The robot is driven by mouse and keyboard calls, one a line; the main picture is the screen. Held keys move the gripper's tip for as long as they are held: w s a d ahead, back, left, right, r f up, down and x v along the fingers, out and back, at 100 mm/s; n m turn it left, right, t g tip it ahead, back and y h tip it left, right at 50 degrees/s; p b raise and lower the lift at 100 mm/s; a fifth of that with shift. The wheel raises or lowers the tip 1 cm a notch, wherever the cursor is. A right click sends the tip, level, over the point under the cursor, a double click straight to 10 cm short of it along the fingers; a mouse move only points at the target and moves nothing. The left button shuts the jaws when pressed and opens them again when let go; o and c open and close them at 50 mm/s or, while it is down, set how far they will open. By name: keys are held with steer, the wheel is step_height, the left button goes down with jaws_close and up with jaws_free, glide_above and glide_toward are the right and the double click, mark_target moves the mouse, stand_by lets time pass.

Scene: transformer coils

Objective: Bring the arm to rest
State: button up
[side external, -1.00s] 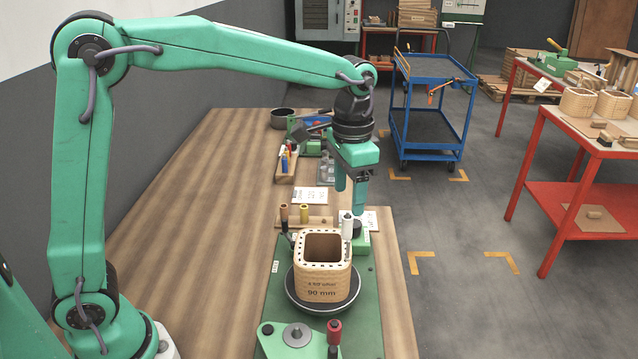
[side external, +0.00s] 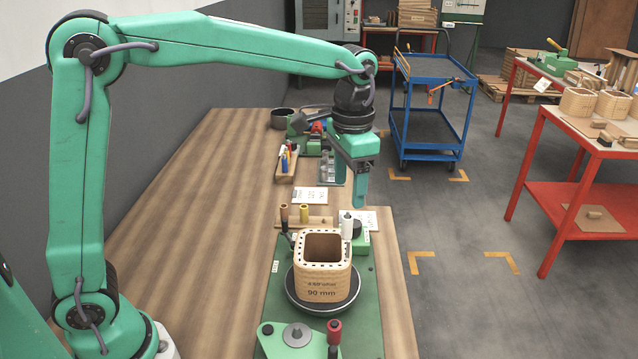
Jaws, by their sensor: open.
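My gripper (side external: 347,190) hangs pointing down above the far part of the bench, beyond the coil former. It is open and holds nothing that I can see. A square wooden coil former (side external: 324,284) marked 90 mm stands upright on a dark round turntable (side external: 296,302). The turntable sits on a green base plate (side external: 362,325). The gripper is well clear of the former, above and behind it.
A white-topped spool (side external: 346,224) stands behind the former, below my gripper. A wooden rack (side external: 289,222) holds small spools. A pen holder (side external: 287,165) and a dark bowl (side external: 283,118) are farther back. A blue cart (side external: 433,155) and red table (side external: 575,195) stand right. The bench's left is bare.

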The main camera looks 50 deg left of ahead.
steer(key=s+a+n+t, duration=0.2)
steer(key=s+a, duration=0.3)
steer(key=s, duration=0.5)
steer(key=s+a+n+t, duration=0.2)
steer(key=s+a, duration=0.3)
steer(key=s, duration=0.5)
steer(key=shift+s+a+n+t, duration=0.25)
steer(key=shift+s+n+t, duration=0.1)
steer(key=shift+t, duration=0.45)
